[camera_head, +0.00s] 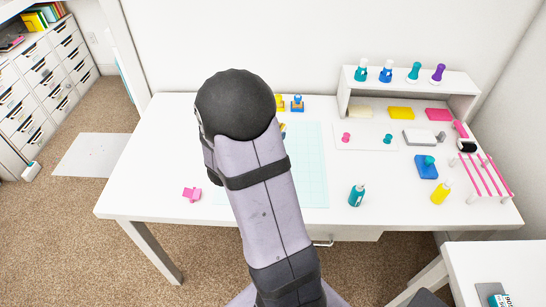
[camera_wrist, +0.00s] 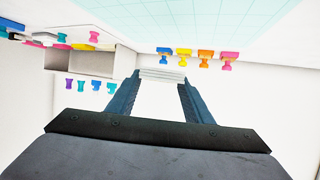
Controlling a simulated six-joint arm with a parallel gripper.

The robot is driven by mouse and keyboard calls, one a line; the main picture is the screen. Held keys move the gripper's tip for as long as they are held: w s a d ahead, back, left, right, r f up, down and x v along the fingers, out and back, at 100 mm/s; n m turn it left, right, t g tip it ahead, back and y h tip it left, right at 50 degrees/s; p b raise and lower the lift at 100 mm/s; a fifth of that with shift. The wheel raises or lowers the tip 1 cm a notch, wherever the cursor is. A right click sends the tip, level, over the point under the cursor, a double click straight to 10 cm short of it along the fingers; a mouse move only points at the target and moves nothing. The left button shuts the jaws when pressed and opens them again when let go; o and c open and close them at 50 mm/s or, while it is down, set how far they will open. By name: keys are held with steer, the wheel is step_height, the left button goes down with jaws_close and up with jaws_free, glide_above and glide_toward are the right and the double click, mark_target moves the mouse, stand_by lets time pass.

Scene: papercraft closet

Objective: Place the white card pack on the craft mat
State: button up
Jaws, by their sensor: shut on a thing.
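The white card pack (camera_wrist: 162,74) shows in the wrist view as a thin, layered white block between my fingertips. My gripper (camera_wrist: 160,77) is shut on it. The craft mat (camera_head: 311,170) is a pale teal gridded sheet on the white desk, partly hidden behind my arm in the head view. In the wrist view the mat (camera_wrist: 190,14) fills the top edge, apart from the pack in the picture. My arm hides the gripper and pack in the head view.
Stampers (camera_head: 297,104) stand behind the mat. A pink clip (camera_head: 192,194) lies to its left and a teal bottle (camera_head: 357,196) to its right. A white shelf (camera_head: 410,82) with bottles, a blue block (camera_head: 426,167) and a pink rack (camera_head: 484,176) occupy the desk's right side.

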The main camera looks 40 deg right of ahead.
steer(key=shift+f+b, duration=0.5)
steer(key=shift+f, duration=4.5)
steer(key=shift+f, duration=0.2)
steer(key=o, duration=1.1)
steer(key=shift+o, duration=0.2)
steer(key=shift+r, duration=0.1)
steer(key=shift+r, duration=0.15)
steer(key=v, duration=1.2)
